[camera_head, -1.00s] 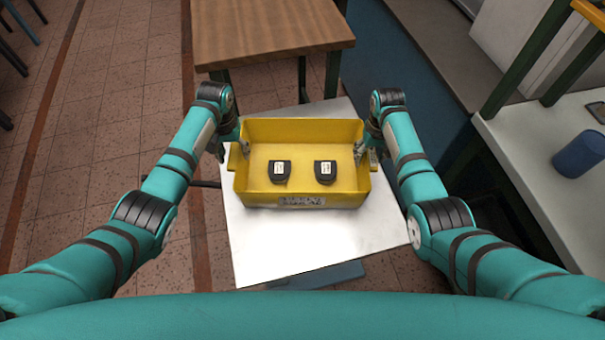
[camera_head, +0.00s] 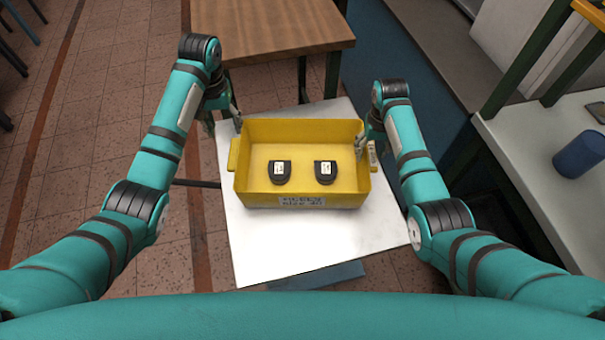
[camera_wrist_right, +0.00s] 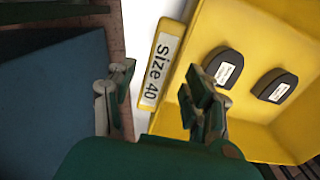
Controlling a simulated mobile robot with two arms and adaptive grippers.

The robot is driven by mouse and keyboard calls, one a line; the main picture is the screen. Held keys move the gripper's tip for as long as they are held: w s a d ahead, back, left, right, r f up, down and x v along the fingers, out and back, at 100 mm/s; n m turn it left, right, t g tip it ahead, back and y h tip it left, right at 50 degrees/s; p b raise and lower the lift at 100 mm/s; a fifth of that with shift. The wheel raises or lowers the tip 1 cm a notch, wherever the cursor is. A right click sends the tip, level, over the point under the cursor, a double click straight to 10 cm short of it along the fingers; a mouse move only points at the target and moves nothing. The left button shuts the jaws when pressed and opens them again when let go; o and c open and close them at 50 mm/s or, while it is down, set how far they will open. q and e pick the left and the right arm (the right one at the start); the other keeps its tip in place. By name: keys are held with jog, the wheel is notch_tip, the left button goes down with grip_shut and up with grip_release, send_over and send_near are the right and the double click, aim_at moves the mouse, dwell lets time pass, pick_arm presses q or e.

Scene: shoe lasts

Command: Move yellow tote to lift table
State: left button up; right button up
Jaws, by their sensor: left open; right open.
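The yellow tote (camera_head: 300,200) sits upright on the white top of the lift table (camera_head: 285,245). Two dark shoe-last pieces with white labels, the left one (camera_head: 280,172) and the right one (camera_head: 325,172), are inside it. My left gripper (camera_head: 222,120) is open and empty by the tote's far left corner, clear of the left handle (camera_head: 234,155). My right gripper (camera_head: 367,148) is open at the tote's right side. In the right wrist view, the right gripper's (camera_wrist_right: 158,100) fingers are spread either side of the handle marked "size 40" (camera_wrist_right: 160,65); contact is not clear.
A brown wooden table (camera_head: 270,30) stands just behind the lift table. At right, a white bench (camera_head: 545,150) with a blue cylinder (camera_head: 580,155) is close to my right arm. Tiled floor at left is open.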

notch_tip(320, 180, up, 9)
dwell(0.3)
jog(key=shift+r, duration=0.1)
dwell(0.4)
